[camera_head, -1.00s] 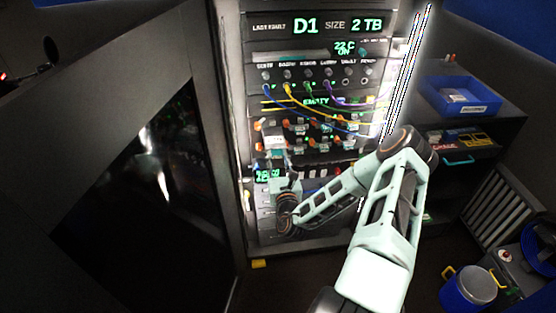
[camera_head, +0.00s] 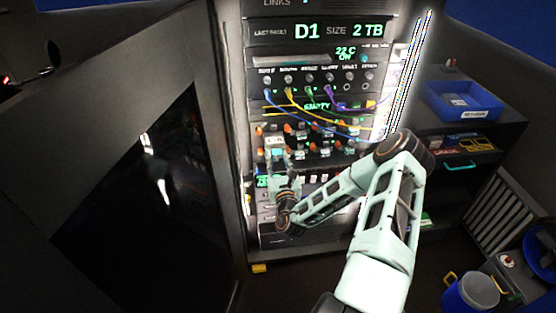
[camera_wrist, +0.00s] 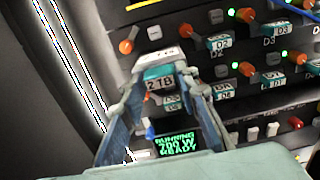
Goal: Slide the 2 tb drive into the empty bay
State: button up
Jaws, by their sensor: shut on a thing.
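My gripper (camera_wrist: 165,92) is shut on the 2 TB drive (camera_wrist: 160,78), a small block with a white top and teal front labelled "2 TB". In the wrist view the drive sits between both fingertips, in front of the left part of the drive rack. In the head view the gripper (camera_head: 279,167) and drive (camera_head: 275,141) are at the rack's lower left. Neighbouring drives D2 (camera_wrist: 219,43) and D3 (camera_wrist: 272,31) sit in their bays. The empty bay's opening is not clearly visible; the held drive and fingers hide the space behind them. I cannot tell whether the drive has entered a bay.
Orange knobs (camera_wrist: 127,46) stick out beside the bays, one close to the drive's upper left. Blue, yellow and purple cables (camera_head: 345,106) hang across the panel above. A green display (camera_wrist: 176,144) is below. A blue bin (camera_head: 462,101) stands on the right shelf.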

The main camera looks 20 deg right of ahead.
aim_at(274, 141)
jog(key=shift+b+x, duration=0.8)
jog(key=shift+x, duration=3.95)
jog(key=o, duration=1.2)
jog(key=shift+s+f, duration=0.1)
jog(key=v, duration=1.2)
